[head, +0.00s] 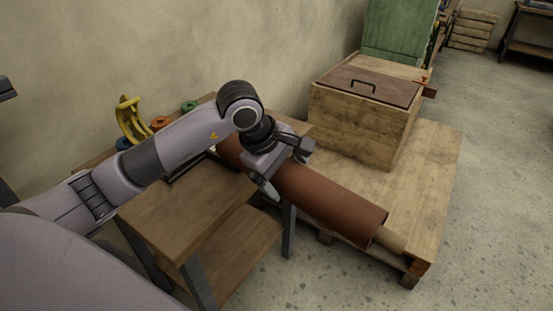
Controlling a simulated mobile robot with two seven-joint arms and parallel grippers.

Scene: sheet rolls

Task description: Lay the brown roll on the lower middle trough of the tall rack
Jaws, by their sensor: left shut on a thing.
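The brown roll (335,200) is a long reddish-brown cylinder with a paler core (390,238) sticking out of its near right end. It lies at a slant across the picture, its right part over the low wooden platform and its far left end partly behind my arm. My left gripper (283,170) is shut on the roll near its left part, with fingers on both sides of it. Whether the roll touches anything below is hard to tell. The right gripper and the tall rack are not in view.
A wooden side table (165,215) with a lower shelf stands under my left arm, with a yellow banana-like item (131,120) and several coloured rings behind. A wooden box (360,125) with a handled lid sits on the low platform (435,180). The concrete floor (490,200) at right is clear.

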